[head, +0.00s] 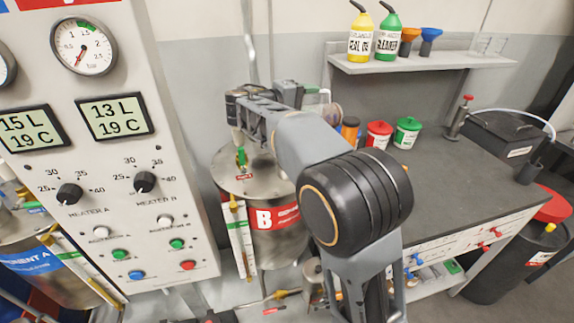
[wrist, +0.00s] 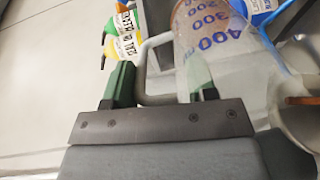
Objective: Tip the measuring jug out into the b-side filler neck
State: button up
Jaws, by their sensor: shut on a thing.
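The measuring jug (wrist: 208,38) is clear, with blue numerals, at the top of the wrist view. My gripper (wrist: 155,88) is shut on its pale handle (wrist: 147,62). In the head view my gripper (head: 302,93) is above and behind the B tank, and hides most of the jug. The B tank (head: 275,217) is a steel drum with a red B label. A green-handled valve (head: 241,157) stands on its lid (head: 237,180). My arm covers the right of the lid, and I cannot make out the filler neck. The jug's tilt and contents are unclear.
The control panel (head: 110,215) stands close on the left. The grey bench (head: 450,185) at right holds a red pot (head: 379,134) and a green pot (head: 406,133). A shelf (head: 430,63) above carries a yellow bottle (head: 361,38), a green bottle (head: 389,40) and funnels.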

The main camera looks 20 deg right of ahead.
jog(key=shift+s+a+r+h+b, duration=0.15)
jog(key=shift+a+h+b, duration=0.25)
jog(key=shift+b, duration=0.1)
jog(key=shift+s+a+r+h+b, duration=0.1)
jog(key=shift+a+h+b, duration=0.3)
jog(key=shift+b, duration=0.1)
dwell(0.8)
jog(key=shift+r, duration=0.15)
